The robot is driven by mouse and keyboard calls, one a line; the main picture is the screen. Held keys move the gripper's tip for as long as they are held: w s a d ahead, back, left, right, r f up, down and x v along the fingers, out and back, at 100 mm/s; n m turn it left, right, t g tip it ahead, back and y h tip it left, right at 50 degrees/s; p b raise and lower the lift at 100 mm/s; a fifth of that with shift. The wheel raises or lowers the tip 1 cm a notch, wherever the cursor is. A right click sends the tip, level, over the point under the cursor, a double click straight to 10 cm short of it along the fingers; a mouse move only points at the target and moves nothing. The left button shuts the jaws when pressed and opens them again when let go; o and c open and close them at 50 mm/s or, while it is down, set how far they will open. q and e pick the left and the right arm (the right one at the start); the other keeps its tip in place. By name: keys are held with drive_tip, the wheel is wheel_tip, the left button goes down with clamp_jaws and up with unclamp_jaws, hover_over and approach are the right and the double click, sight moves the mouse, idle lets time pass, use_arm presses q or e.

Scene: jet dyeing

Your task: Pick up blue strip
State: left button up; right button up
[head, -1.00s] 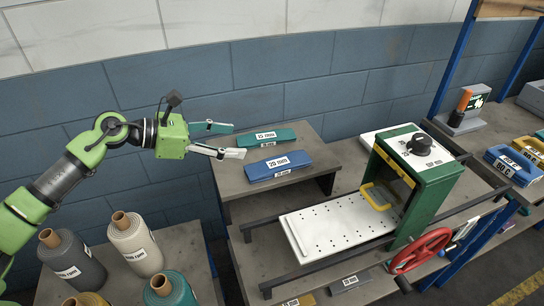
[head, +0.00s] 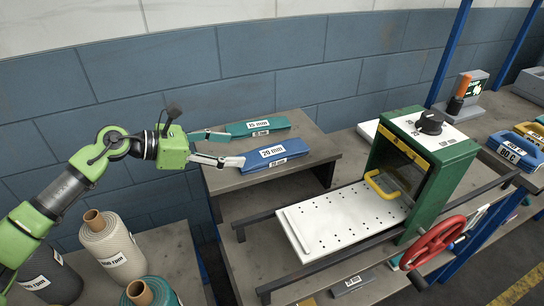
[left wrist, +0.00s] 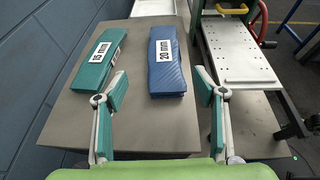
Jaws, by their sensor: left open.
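The blue strip (head: 288,160), labelled 20 mm, lies flat on a raised grey table (head: 227,181). In the left wrist view the blue strip (left wrist: 167,78) lies ahead, between the lines of the two fingers. My left gripper (head: 215,148) is open at the strip's left end in the head view. In the left wrist view the gripper (left wrist: 160,90) is spread wide with nothing in it. A teal strip (head: 256,129), labelled 15 mm, lies behind the blue one; in the left wrist view the teal strip (left wrist: 101,59) is left of it, close to the left finger. My right gripper is not seen.
A green press frame (head: 412,180) with a white perforated plate (head: 335,222) and a red handwheel (head: 432,243) stands right of the table. Yarn cones (head: 112,250) stand at the lower left. A blue block wall is behind.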

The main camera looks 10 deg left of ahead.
sight(269, 153)
use_arm(q)
drive_tip(key=p+x, duration=0.1)
drive_tip(key=x, duration=0.4)
drive_tip(key=shift+d+r, duration=0.1)
drive_tip(key=shift+r, duration=0.05)
drive_tip(key=shift+w+d+f, duration=0.25)
drive_tip(key=shift+w+d, duration=0.1)
drive_tip(key=shift+d, duration=0.05)
drive_tip(key=shift+w+d+f+p, duration=0.1)
drive_tip(key=shift+d+p, duration=0.2)
drive_tip(key=shift+p, duration=0.2)
drive_tip(key=x, duration=0.1)
drive_tip(key=p+x, duration=0.1)
drive_tip(key=x, duration=0.1)
drive_tip(key=shift+d+f+p, duration=0.15)
drive_tip(key=shift+d+p, duration=0.15)
drive_tip(key=shift+d, duration=0.1)
drive_tip(key=shift+w+d+f, duration=0.2)
drive_tip(key=shift+d+f, duration=0.1)
drive_tip(key=shift+d, duration=0.05)
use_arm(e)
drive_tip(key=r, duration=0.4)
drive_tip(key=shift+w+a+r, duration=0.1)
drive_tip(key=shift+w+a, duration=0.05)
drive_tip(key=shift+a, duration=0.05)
use_arm(q)
drive_tip(key=c, duration=1.3)
